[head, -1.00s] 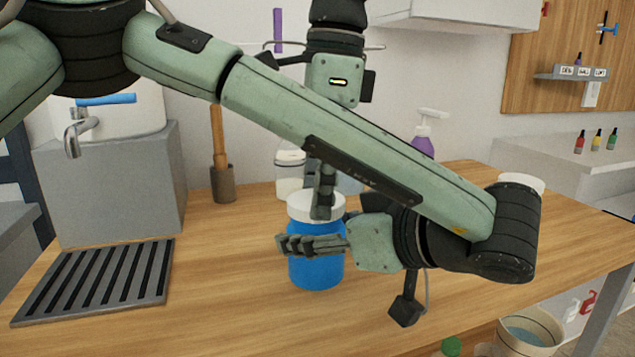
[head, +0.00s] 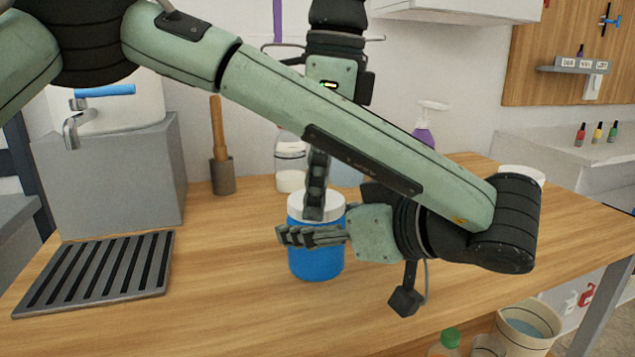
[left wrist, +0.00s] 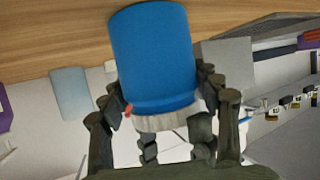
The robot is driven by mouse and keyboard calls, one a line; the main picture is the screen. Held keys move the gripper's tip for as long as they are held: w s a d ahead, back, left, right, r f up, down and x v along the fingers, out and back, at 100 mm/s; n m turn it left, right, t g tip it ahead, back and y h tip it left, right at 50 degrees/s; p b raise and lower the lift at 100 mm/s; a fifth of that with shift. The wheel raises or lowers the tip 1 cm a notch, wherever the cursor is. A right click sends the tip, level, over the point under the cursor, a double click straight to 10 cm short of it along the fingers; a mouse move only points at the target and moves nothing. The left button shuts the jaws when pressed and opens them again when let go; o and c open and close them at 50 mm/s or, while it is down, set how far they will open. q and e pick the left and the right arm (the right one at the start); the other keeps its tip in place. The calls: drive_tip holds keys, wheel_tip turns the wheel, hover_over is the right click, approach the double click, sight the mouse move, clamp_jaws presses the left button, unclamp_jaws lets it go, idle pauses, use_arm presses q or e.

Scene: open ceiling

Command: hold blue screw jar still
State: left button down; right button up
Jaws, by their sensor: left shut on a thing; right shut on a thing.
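The blue screw jar (head: 316,262) stands upright on the wooden table, with a white lid (head: 328,203) on top. My left gripper (head: 300,237) comes in from the right side of the jar and is shut around its blue body below the lid. In the left wrist view the jar (left wrist: 155,55) appears upside down, between the fingers of the left gripper (left wrist: 158,105). My right gripper (head: 315,207) points down from above and is shut on the white lid. Its far finger is hidden, and my left forearm crosses in front of the right arm.
A clear jar with a white base (head: 290,165) stands behind. A grey drip grate (head: 95,275), a grey block with a tap (head: 115,180) and a wooden-handled tool (head: 220,160) are at the left. A purple pump bottle (head: 424,130) is behind my left arm. The front table is clear.

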drive_tip(key=m, duration=0.6)
drive_tip(key=shift+m+t, duration=0.4)
drive_tip(key=m, duration=0.4)
drive_tip(key=shift+s+h, duration=0.1)
drive_tip(key=shift+h, duration=0.3)
drive_tip(key=m, duration=0.7)
drive_tip(key=shift+a+t+h, duration=0.15)
drive_tip(key=shift+t+h, duration=0.15)
drive_tip(key=shift+h, duration=0.1)
drive_tip(key=m, duration=0.5)
drive_tip(key=shift+m+h, duration=0.3)
drive_tip(key=m, duration=0.5)
drive_tip(key=m+g, duration=0.1)
drive_tip(key=m, duration=0.4)
drive_tip(key=shift+h, duration=0.3)
drive_tip(key=m, duration=0.4)
drive_tip(key=shift+g, duration=0.4)
drive_tip(key=m, duration=0.3)
drive_tip(key=shift+a+f+m, duration=0.1)
drive_tip(key=shift+f+m, duration=0.15)
drive_tip(key=shift+m, duration=0.15)
drive_tip(key=shift+r+m, duration=0.1)
drive_tip(key=shift+m, duration=0.8)
drive_tip(key=shift+g, duration=0.3)
drive_tip(key=o, duration=0.7)
